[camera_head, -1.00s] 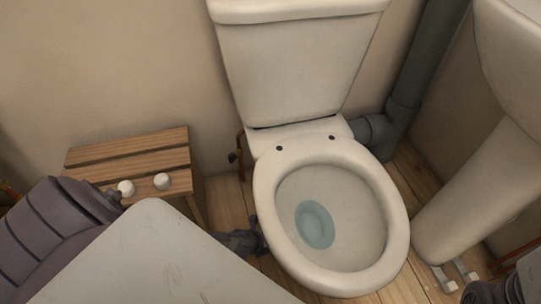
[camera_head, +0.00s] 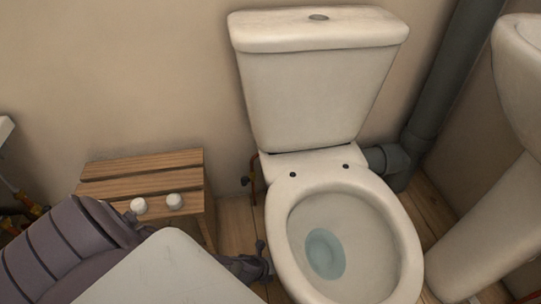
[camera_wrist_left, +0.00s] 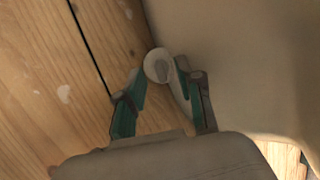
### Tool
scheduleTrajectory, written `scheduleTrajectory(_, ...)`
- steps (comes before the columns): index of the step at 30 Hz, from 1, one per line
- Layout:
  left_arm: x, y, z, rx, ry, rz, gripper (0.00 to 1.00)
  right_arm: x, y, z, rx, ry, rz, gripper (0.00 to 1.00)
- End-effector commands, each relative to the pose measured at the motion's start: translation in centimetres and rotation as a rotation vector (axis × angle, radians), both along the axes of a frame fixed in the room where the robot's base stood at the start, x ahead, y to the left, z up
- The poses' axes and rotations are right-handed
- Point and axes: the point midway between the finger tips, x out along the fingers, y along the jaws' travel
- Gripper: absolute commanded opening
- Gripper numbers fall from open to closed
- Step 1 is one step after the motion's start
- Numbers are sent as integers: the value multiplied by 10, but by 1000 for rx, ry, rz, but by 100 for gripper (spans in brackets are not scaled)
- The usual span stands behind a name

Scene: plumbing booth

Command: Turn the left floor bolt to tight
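The white toilet (camera_head: 395,215) stands on the wooden floor. In the left wrist view, the left floor bolt (camera_wrist_left: 158,64) shows as a pale round head close beside the toilet base (camera_wrist_left: 235,60). My left gripper (camera_wrist_left: 161,72) has its two teal-padded fingers on either side of the bolt head, closed in on it with their tips seeming to touch it. In the head view, my left gripper (camera_head: 258,267) is low beside the left side of the bowl, and the bolt is hidden there. My right gripper is not in view.
A wooden stool (camera_head: 140,165) with two white caps (camera_head: 137,206) (camera_head: 174,201) stands left of the toilet. A grey waste pipe (camera_head: 440,90) and a white basin pedestal (camera_head: 490,235) are on the right. A copper pipe (camera_head: 253,182) rises behind the bowl.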

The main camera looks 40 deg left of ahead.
Motion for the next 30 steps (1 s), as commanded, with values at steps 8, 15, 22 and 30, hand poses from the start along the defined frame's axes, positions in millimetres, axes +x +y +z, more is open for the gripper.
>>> scheduleTrajectory(8, -23, 4, 29, 0, 3, -2, 36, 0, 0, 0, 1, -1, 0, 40)
scheduleTrajectory(15, -34, 6, 44, 1, 3, -2, 36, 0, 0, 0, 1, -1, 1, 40)
scheduleTrajectory(22, -37, 6, 47, 1, 3, -1, 36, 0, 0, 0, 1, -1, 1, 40)
scheduleTrajectory(30, -36, 6, 47, 1, 3, -1, 36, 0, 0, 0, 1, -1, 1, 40)
